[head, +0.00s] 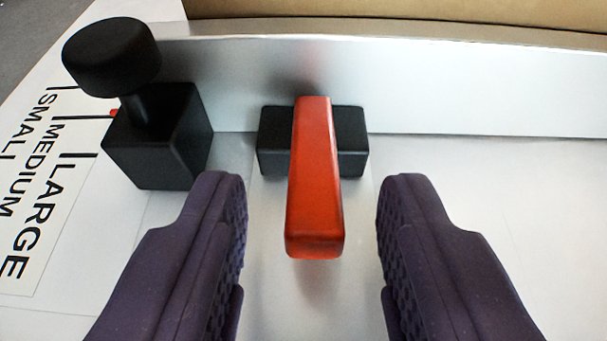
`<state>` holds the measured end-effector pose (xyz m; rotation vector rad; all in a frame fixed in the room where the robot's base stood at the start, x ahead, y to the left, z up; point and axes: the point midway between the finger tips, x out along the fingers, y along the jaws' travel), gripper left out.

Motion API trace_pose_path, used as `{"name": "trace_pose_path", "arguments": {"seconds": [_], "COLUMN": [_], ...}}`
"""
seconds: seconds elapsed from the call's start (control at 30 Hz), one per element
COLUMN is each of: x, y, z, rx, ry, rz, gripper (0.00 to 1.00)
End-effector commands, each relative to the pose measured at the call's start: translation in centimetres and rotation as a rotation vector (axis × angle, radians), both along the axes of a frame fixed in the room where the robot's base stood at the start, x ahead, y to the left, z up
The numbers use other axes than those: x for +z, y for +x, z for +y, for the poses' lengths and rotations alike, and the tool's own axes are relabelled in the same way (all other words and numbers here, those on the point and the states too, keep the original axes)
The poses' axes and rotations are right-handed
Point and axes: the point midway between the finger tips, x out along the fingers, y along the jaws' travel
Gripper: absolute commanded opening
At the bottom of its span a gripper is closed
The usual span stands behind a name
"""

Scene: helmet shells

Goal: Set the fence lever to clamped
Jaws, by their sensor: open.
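The fence lever (315,190) is a red bar on a black block (352,140). The block sits against the silver fence (450,85). The lever points away from the fence, toward me, with its free end nearest. My gripper (312,190) is open, with one purple finger on each side of the lever. There are gaps between both fingers and the lever, and I see no contact. The lever's far end covers part of the black block.
A black block with a round knob (112,55) stands left of the lever, close to the left finger. A white label (45,185) reading SMALL, MEDIUM, LARGE lies at the far left. The plate (520,200) to the right is clear. A brown surface (400,10) lies behind the fence.

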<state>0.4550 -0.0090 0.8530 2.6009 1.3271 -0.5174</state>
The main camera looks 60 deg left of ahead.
Motion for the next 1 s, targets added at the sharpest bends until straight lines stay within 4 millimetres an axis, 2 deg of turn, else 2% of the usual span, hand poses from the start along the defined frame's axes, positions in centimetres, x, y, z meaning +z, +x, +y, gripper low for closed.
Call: {"name": "trace_pose_path", "arguments": {"seconds": [0.2,0.4,0.5,0.63,0.93,0.97,1.0], "x": [0.0,0.0,0.0,-1.1,-0.9,-0.9,-0.9], "y": [0.1,0.0,0.0,-0.1,-0.1,-0.1,-0.1], "z": [0.0,0.0,0.0,-0.2,-0.2,-0.2,-0.2], "rx": [-0.001,-0.001,-0.001,-0.003,-0.001,-0.001,-0.001], "ry": [0.0,-0.001,0.001,0.072,0.1,0.099,0.099], "rz": [0.0,0.0,-0.001,-0.047,-0.074,-0.073,-0.073], "gripper": [0.43,0.0,0.0,0.0,0.0,0.21,0.31]}}
